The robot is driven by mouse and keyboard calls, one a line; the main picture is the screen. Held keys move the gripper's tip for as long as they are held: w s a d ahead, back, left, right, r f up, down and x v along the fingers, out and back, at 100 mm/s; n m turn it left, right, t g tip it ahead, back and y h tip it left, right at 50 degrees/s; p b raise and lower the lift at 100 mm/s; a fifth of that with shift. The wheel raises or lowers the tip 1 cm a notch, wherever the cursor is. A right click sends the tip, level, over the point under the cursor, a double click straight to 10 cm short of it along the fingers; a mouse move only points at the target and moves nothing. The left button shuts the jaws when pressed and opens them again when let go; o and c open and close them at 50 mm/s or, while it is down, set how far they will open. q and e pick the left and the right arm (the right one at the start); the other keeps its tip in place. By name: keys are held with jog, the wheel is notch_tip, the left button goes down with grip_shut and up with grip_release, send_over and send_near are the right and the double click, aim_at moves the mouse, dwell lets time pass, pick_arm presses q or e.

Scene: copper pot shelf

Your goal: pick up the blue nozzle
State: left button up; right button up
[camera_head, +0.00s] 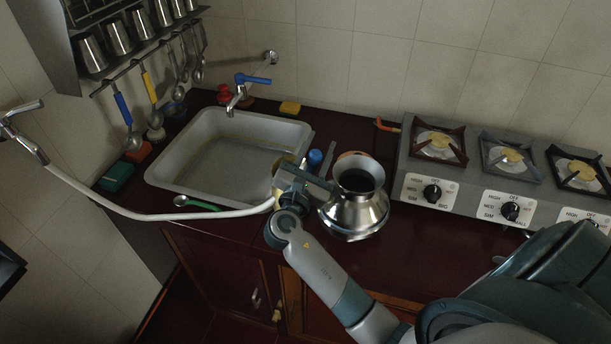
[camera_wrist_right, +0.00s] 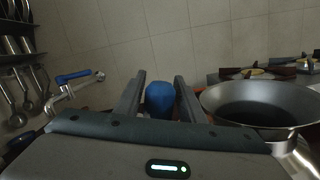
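The blue nozzle (camera_head: 315,157) stands on the dark counter between the sink and the metal pot, its lower part hidden behind my right gripper (camera_head: 312,176). In the right wrist view the blue nozzle (camera_wrist_right: 160,98) shows between the two fingers of my right gripper (camera_wrist_right: 159,95). The fingers are apart, with narrow gaps on both sides of the nozzle. I cannot tell how far it lies between or beyond the fingertips. My left gripper is in neither view.
A metal pot (camera_head: 355,205) stands close to the right of my right gripper; its wide rim (camera_wrist_right: 262,104) fills the right of the wrist view. The sink (camera_head: 205,185) is to the left, a white hose (camera_head: 150,215) crosses in front, and a stove (camera_head: 470,205) is at right.

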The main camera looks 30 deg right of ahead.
dwell(0.5)
grip_shut()
jog(key=shift+r, duration=0.1)
notch_tip(320, 180, up, 10)
jog(key=b, duration=0.1)
jog(key=shift+b, duration=0.3)
dwell(0.6)
